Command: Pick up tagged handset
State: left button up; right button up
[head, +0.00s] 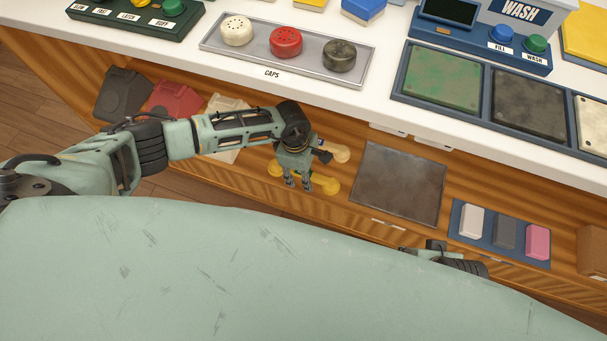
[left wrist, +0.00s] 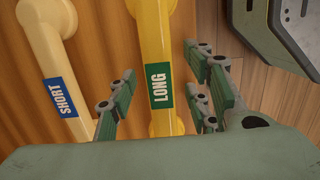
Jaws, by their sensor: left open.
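A yellow handset (head: 327,185) with a green LONG tag lies on the wooden lower shelf; its handle also shows in the left wrist view (left wrist: 154,45). A cream handset (head: 341,153) with a blue SHORT tag lies beside it, also in the left wrist view (left wrist: 45,22). My left gripper (head: 297,184) is open over the yellow handset. In the left wrist view the yellow handle runs between its green-padded fingers (left wrist: 165,90), with gaps on both sides. Part of my right arm (head: 440,254) shows low in the head view; its jaws cannot be made out.
A grey tray (head: 215,55) with white, red and dark caps stands on the white counter above. Dark, red and cream phone bodies (head: 172,98) stand left on the shelf. A dark square plate (head: 400,184) and a blue tray (head: 456,212) of blocks lie to the right.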

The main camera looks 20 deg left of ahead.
pick_arm(q)
jog(key=shift+c, duration=0.7)
grip_shut()
jog(key=shift+r, duration=0.1)
